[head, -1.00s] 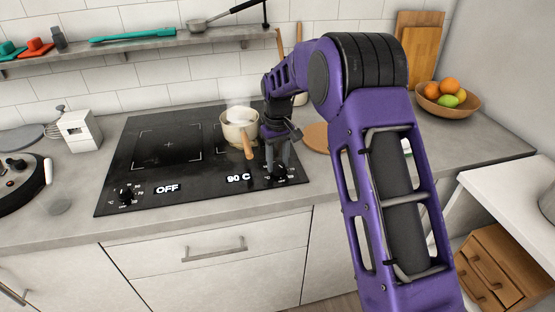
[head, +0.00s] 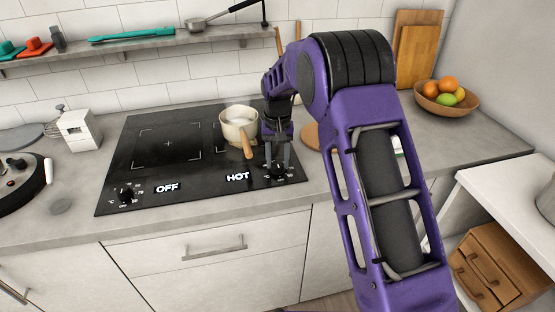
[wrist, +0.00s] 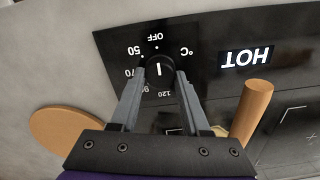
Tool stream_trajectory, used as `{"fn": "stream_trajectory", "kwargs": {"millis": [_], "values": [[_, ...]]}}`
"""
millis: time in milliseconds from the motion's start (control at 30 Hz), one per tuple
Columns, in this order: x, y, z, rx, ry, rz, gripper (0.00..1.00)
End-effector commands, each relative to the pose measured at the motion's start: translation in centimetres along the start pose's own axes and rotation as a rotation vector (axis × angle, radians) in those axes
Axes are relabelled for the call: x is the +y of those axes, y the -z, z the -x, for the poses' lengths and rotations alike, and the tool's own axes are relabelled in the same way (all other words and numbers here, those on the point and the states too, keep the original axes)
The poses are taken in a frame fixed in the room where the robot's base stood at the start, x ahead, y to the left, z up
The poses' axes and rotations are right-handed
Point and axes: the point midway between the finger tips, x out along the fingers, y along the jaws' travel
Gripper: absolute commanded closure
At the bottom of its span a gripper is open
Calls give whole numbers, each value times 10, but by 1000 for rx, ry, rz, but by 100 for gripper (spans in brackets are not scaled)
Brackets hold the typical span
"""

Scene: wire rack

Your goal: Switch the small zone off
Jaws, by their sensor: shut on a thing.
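The small zone's black knob (head: 279,172) is at the front right of the black hob (head: 200,185). In the wrist view the knob (wrist: 160,80) has a white mark lined up with the OFF label. My gripper (head: 277,164) points down at the knob, and in the wrist view my gripper (wrist: 159,75) is shut on it, a finger on each side. The right display (head: 238,177) reads HOT; it also shows upside down in the wrist view (wrist: 246,58). The left display (head: 167,188) reads OFF, beside the left knob (head: 127,194).
A cream saucepan (head: 238,127) with white contents stands on the small zone, its wooden handle (head: 247,149) reaching forward close to my gripper. A round wooden board (wrist: 72,138) lies beside the hob. A fruit bowl (head: 447,102) stands at the right.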

Motion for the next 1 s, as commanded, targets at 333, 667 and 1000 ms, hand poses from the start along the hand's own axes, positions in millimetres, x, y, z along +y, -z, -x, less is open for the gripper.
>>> {"fn": "stream_trajectory", "kwargs": {"millis": [333, 667, 1000], "values": [[0, 1, 1, 2, 0, -1, 45], [0, 0, 0, 1, 0, 0, 24], [0, 1, 33, 4, 1, 0, 24]]}}
